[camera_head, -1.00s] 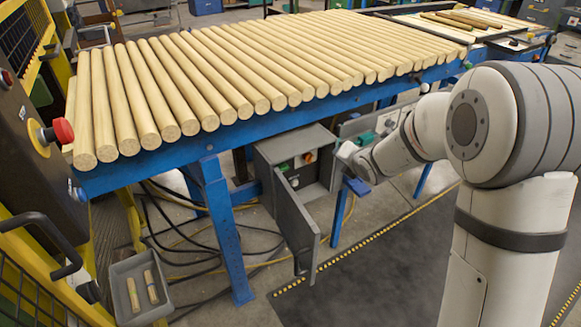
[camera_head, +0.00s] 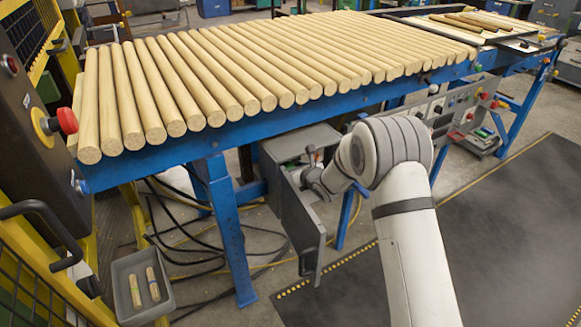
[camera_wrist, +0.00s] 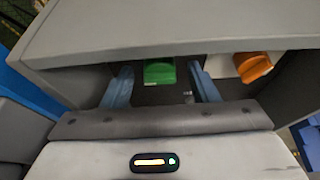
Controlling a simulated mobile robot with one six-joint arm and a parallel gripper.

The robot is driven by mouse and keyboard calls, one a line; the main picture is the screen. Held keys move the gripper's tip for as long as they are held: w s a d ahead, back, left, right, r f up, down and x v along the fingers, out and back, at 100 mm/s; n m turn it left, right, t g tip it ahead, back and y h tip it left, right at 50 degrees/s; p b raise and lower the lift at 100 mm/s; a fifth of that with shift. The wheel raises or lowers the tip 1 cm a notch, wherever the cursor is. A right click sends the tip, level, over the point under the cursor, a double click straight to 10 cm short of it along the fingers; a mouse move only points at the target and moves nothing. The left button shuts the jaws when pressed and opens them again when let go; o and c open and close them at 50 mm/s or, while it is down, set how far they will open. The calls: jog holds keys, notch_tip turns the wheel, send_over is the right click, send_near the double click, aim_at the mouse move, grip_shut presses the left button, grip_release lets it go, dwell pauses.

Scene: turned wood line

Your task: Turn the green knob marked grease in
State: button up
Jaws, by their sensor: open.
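An orange knob (camera_wrist: 253,67) sits to the right of the right finger. In the head view my arm reaches into the grey box (camera_head: 303,143) under the blue table, and the green knob and fingertips are hidden there.
The box's grey door (camera_head: 303,228) hangs open at the left of my wrist. The blue table (camera_head: 250,130) with a row of wooden rods is above. A control panel (camera_head: 455,108) stands to the right. A grey bin (camera_head: 165,305) and cables lie on the floor at left.

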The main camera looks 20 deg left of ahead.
jog(key=shift+w+a+f, duration=0.15)
jog(key=shift+w+a, duration=0.1)
jog(key=shift+a, duration=0.05)
jog(key=shift+c, duration=0.3)
